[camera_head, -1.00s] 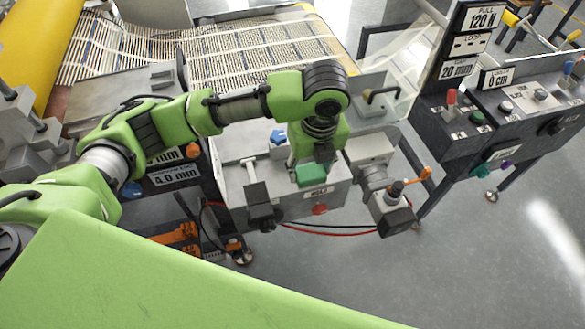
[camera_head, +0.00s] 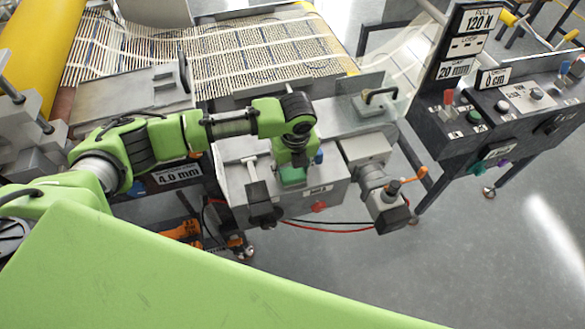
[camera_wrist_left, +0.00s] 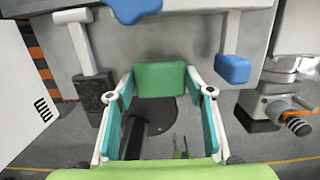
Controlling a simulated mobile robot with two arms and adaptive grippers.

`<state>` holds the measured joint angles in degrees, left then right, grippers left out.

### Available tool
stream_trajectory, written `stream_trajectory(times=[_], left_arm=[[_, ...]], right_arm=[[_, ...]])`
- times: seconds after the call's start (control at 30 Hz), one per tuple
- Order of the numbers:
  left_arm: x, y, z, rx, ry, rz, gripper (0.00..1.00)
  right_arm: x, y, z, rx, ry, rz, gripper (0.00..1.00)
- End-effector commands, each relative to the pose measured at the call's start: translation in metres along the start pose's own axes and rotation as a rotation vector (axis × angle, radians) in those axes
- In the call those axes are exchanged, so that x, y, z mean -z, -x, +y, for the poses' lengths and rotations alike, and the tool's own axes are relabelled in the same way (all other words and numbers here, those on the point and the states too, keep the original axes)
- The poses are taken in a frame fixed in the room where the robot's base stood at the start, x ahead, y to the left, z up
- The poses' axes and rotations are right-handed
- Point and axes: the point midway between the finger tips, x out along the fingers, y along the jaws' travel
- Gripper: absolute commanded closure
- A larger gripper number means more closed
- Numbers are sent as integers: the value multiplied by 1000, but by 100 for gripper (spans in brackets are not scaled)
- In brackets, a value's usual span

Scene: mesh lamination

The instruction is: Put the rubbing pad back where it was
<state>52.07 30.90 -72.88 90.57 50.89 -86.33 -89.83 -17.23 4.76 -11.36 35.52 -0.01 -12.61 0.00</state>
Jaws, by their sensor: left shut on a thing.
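The green block (camera_head: 292,176), which I take to be the rubbing pad, is under my left wrist in the head view, over the top of the grey machine box near its front edge. In the left wrist view the green block (camera_wrist_left: 160,78) sits between the teal-padded fingers of my left gripper (camera_wrist_left: 160,90). The fingers are shut on it at its two sides. In the head view my left gripper (camera_head: 293,160) points down and hides part of the box top. I cannot tell whether the pad touches the box. My right gripper is not in view.
A blue block (camera_wrist_left: 232,70) stands right of the pad, and a blue knob (camera_wrist_left: 135,8) lies ahead. A black-ended lever (camera_head: 260,200) is at left. The mesh (camera_head: 220,50) stretches behind.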

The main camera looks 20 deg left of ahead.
Motion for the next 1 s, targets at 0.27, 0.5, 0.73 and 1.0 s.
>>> stream_trajectory(times=[0.27,0.5,0.73,1.0], left_arm=[[1,-3,0,1,0,0,39],[1,-2,0,1,0,1,35],[0,6,-1,3,0,0,35],[-1,57,-2,6,0,-2,35]], right_arm=[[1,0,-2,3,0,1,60],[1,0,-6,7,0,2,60],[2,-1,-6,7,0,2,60],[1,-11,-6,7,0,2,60]])
